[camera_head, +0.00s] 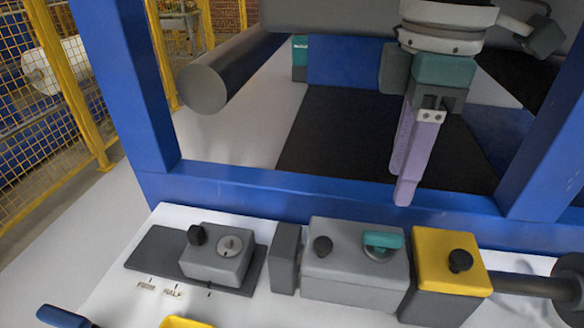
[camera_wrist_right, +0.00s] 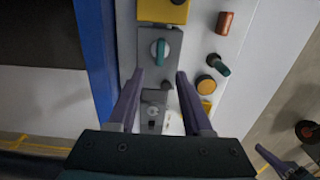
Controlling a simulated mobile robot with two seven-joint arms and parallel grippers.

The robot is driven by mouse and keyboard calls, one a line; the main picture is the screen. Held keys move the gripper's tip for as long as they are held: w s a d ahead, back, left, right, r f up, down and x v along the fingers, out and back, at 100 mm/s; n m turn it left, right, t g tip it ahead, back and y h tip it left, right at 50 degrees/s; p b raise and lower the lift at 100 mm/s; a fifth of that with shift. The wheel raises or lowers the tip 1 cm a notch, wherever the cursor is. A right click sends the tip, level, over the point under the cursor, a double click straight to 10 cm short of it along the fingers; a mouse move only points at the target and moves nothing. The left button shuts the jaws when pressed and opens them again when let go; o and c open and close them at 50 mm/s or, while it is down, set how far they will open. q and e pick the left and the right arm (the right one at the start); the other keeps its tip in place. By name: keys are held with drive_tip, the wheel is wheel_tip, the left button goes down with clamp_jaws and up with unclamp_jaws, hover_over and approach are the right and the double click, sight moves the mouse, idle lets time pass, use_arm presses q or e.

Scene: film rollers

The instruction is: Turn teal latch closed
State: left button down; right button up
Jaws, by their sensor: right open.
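The teal latch (camera_head: 383,240) is a small bar on a round base, set on top of a grey block (camera_head: 345,262). Its bar lies roughly sideways in the head view, along the row of blocks. In the right wrist view the latch (camera_wrist_right: 159,50) shows ahead of the fingertips, its bar pointing up and down the picture. My right gripper (camera_head: 405,190) has pale purple fingers pointing down. It is above and apart from the latch. In the right wrist view my right gripper (camera_wrist_right: 160,75) is open, with nothing between its fingers.
A black knob (camera_head: 323,246) shares the latch's block. A yellow block (camera_head: 450,245) with a black knob stands to its right. A grey slider block (camera_head: 205,264) sits at left. A blue frame beam (camera_head: 330,197) runs behind the row. A grey cylinder (camera_head: 230,73) is upper left.

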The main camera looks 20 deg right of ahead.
sight(384, 235)
wheel_tip(384, 235, down, 10)
drive_tip(key=shift+d+r+b, duration=0.1)
drive_tip(key=shift+r+b, duration=0.05)
drive_tip(key=shift+b, duration=0.4)
drive_tip(key=shift+c, duration=0.3)
clamp_jaws()
